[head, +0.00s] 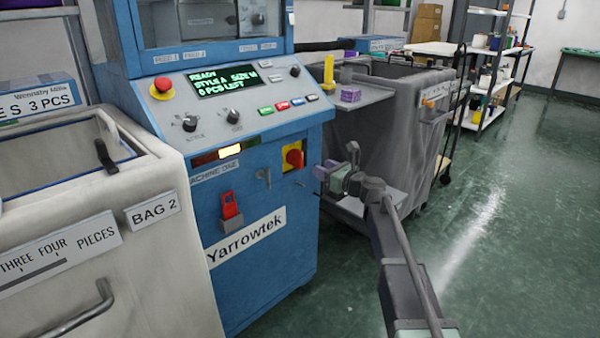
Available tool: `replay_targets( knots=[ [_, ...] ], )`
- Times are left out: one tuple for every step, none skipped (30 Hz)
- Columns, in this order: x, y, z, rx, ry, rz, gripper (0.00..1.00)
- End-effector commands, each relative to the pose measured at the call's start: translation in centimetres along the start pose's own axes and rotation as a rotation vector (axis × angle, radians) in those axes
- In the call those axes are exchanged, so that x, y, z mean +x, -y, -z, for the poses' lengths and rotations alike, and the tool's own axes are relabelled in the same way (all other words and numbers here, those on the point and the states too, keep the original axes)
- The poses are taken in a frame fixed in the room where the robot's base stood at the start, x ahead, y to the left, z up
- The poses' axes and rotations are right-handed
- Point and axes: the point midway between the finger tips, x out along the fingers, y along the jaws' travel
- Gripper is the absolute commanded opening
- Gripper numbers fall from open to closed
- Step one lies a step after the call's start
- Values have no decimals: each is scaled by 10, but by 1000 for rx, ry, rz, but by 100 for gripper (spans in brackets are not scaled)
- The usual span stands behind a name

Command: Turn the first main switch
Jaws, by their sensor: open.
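The main switch (294,158) is a red rotary knob on a yellow plate, on the front of the blue Yarrowtek machine (265,265). A label reading "MACHINE ONE" (213,173) sits to its left. My gripper (322,171) is just right of the switch in the picture, apart from it. It is open, with nothing seen between its fingers. The fingers are small here, and the exact gap in depth to the switch cannot be told. The knob's exact angle is too small to read.
The machine's panel has a lit display (222,81), a red emergency button (162,87) and several knobs. A white bin marked "BAG 2" (152,210) stands left, a grey cart (400,130) behind my gripper. Green floor is clear at right.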

Motion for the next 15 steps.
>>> replay_targets(
  knots=[
    [0,0,-1,18,-1,0,44],
    [0,-1,-1,23,-1,-1,44],
    [0,-1,-1,23,-2,-2,44],
    [1,-1,-1,22,-2,-2,44],
    [3,0,-1,21,-2,-3,44],
    [7,0,-1,20,-2,-3,44],
    [11,0,0,20,-2,-4,44],
    [16,0,0,19,-3,-5,44],
    [24,0,0,19,-3,-6,44],
    [31,0,0,19,-3,-6,44],
    [38,0,0,18,-3,-6,44],
    [48,0,0,18,-3,-6,44],
    [56,0,0,18,-3,-7,44],
    [64,0,0,17,-3,-7,44],
    [73,0,0,17,-3,-6,44]
  ],
)
